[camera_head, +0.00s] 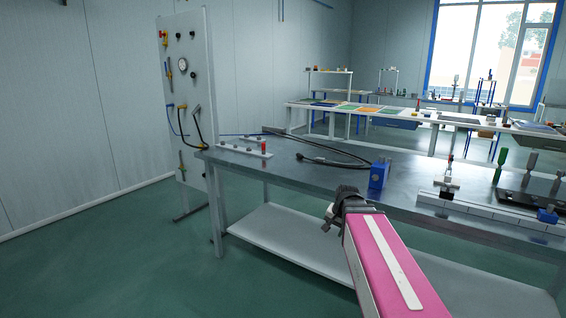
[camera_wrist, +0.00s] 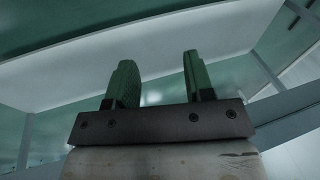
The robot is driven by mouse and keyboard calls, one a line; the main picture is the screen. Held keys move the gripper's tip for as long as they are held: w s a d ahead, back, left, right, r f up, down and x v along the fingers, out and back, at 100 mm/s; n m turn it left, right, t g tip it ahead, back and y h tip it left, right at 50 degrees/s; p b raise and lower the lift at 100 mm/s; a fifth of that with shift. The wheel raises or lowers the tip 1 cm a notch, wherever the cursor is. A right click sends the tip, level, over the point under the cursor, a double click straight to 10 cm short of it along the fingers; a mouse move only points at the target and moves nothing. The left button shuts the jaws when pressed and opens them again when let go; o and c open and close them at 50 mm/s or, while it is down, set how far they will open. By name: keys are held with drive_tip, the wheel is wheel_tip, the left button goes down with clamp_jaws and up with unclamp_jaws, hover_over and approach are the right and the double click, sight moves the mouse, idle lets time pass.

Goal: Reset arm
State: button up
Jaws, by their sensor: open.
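My gripper shows in the wrist view (camera_wrist: 158,85) with its two green fingers spread apart and nothing between them. Behind the fingers, the wrist view shows a pale shelf surface (camera_wrist: 150,60) and green floor. In the head view my pink arm reaches up from the lower right, and its dark end is in front of the workbench (camera_head: 290,168). The fingers cannot be made out in the head view. The white panel fixture (camera_head: 188,75) stands upright at the left, with a gauge, knobs and hoses on it.
A black cable (camera_head: 320,160) and a blue block (camera_head: 379,174) lie on the workbench. A white rail (camera_head: 485,214) and several tools stand at its right. A lower shelf (camera_head: 290,240) runs beneath the bench. Green floor (camera_head: 110,260) is clear at the left.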

drive_tip(key=s+f+n+g+h, duration=0.1)
drive_tip(key=s+f+n+g, duration=0.2)
drive_tip(key=s+f, duration=0.9)
drive_tip(key=f+n, duration=0.1)
drive_tip(key=n, duration=0.1)
drive_tip(key=shift+a+n+h, duration=0.3)
drive_tip(key=shift+a+n, duration=0.1)
drive_tip(key=shift+s+f, duration=0.1)
